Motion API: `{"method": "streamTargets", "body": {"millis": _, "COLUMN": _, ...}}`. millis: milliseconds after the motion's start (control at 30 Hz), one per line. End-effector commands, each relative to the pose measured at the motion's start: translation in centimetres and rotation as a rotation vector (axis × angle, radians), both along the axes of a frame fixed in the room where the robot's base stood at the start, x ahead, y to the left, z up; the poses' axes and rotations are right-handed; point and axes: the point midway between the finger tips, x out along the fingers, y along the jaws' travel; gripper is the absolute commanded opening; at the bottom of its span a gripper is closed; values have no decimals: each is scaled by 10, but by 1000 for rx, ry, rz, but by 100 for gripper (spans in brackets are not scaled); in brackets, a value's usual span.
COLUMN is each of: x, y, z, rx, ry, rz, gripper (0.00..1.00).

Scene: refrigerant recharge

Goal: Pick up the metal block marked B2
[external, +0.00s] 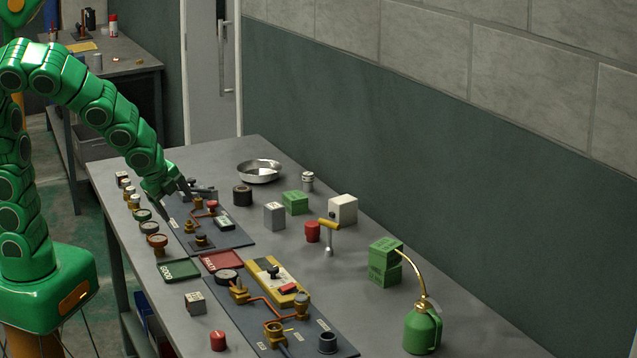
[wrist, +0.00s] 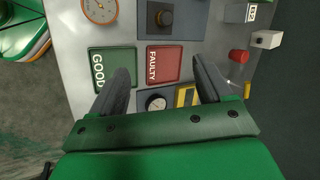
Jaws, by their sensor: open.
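A small grey metal block (wrist: 240,12) with a white label stands at the upper right of the wrist view; the label seems to read B2. It is probably the grey block (external: 274,216) standing upright on the bench in the external view, where its mark is too small to read. A second grey block (external: 195,303) sits nearer the front, its mark unreadable. My gripper (external: 187,190) is above the far dark panel, left of the first block and apart from it. In the wrist view my gripper (wrist: 158,74) has its fingers spread, with nothing held between them.
A green GOOD tray (external: 181,270) and red FAULTY tray (external: 222,261) lie mid-bench. A green block (external: 295,202), red cylinder (external: 312,231), white box (external: 343,208) and dark cylinder (external: 242,195) stand around the first block. Panels with valves and an oil can (external: 422,328) crowd the front.

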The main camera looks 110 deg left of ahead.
Motion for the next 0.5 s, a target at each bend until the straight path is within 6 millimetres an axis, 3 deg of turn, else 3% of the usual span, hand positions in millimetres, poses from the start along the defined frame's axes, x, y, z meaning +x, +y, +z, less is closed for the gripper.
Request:
{"method": "streamTargets", "body": {"millis": 200, "x": 26, "y": 67, "z": -14, "rx": 190, "ry": 74, "rz": -177, "gripper": 79}}
{"method": "streamTargets", "body": {"millis": 500, "x": 58, "y": 147, "z": -30, "rx": 453, "ry": 233, "rz": -463, "gripper": 79}}
